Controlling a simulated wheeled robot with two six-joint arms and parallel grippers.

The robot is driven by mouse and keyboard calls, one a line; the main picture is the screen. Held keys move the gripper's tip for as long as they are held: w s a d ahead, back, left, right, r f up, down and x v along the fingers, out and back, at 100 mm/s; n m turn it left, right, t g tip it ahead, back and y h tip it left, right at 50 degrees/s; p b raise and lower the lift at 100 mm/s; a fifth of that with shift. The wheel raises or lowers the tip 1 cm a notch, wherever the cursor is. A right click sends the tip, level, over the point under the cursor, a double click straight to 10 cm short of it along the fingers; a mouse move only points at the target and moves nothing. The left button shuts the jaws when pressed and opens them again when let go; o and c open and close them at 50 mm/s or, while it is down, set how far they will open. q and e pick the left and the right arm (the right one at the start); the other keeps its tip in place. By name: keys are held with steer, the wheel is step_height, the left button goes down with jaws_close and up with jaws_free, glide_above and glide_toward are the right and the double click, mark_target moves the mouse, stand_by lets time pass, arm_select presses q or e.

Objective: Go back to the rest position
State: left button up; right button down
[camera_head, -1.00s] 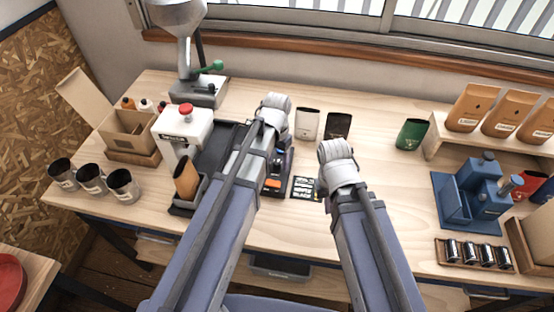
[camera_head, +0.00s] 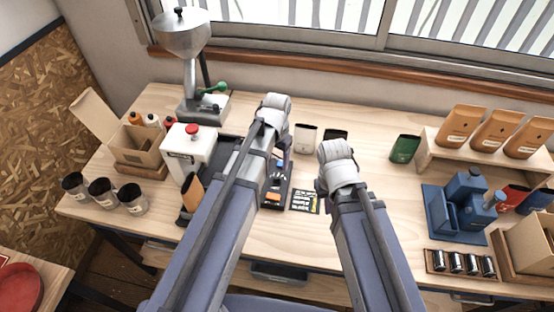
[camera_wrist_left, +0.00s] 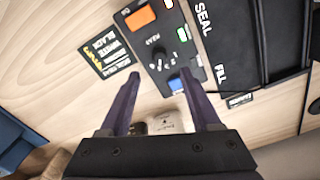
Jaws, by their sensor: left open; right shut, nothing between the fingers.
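My left arm (camera_head: 225,205) reaches up the middle of the head view, its pale wrist joint (camera_head: 277,107) over the dark sealing machine. The right gripper's fingers are hidden from view.
A grinder (camera_head: 182,40), white machine (camera_head: 188,150) and several metal cups (camera_head: 130,197) stand left.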

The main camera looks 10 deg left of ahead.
arm_select(q)
steer(key=s+d, duration=0.2)
steer(key=s, duration=0.5)
steer(key=s+d+f+y+b, duration=0.1)
steer(key=s+d, duration=0.2)
steer(key=s, duration=0.4)
steer(key=shift+d+n, duration=0.3)
